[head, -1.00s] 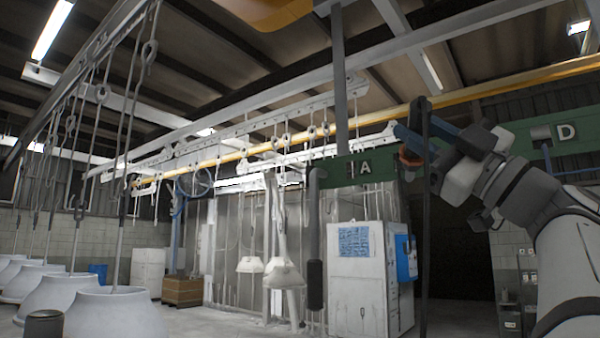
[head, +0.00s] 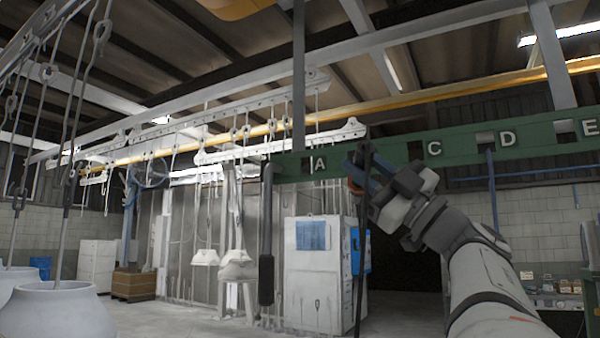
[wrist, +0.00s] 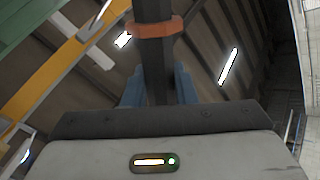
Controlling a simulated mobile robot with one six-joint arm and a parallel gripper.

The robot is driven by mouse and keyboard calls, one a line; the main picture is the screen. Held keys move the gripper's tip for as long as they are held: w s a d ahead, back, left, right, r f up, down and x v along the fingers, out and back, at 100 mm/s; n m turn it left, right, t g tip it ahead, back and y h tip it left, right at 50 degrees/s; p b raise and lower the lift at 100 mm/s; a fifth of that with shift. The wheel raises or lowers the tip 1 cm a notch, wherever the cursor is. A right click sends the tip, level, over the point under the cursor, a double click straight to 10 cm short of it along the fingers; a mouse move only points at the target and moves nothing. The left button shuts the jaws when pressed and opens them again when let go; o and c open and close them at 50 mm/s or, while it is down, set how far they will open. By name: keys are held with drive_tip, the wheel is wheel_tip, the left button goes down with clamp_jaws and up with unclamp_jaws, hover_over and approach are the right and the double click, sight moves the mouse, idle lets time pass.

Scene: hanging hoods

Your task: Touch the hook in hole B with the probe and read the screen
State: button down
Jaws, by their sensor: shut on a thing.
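The green rail (head: 455,148) runs across the upper right of the head view, with letters A, C, D and E showing beside square holes. The letter B and its hole are hidden behind my gripper (head: 362,176), so I cannot see the hook there. My gripper's blue fingers are shut on the probe, a long dark upright rod (head: 362,250) with an orange ring. In the wrist view the probe (wrist: 152,65) stands between the blue fingers (wrist: 158,88), its orange ring above them. I cannot tell whether the probe touches anything. No readable screen shows.
A white cabinet (head: 313,270) with a blue sheet stands beyond the rail. White hoods (head: 237,266) hang on rods at the centre, and a large one (head: 55,305) hangs at the lower left. A yellow beam (head: 440,98) crosses above. The floor (head: 190,318) at the centre left is clear.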

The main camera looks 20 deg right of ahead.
drive_tip(key=shift+w+d+f+b, duration=0.35)
drive_tip(key=shift+w+d+f, duration=0.25)
drive_tip(key=shift+w, duration=0.2)
idle(1.2)
drive_tip(key=shift+s+r, duration=0.1)
drive_tip(key=s+a+r, duration=0.4)
drive_tip(key=s, duration=0.2)
drive_tip(key=shift+a+r, duration=0.15)
drive_tip(key=shift+a, duration=0.15)
idle(0.9)
drive_tip(key=shift+s, duration=0.1)
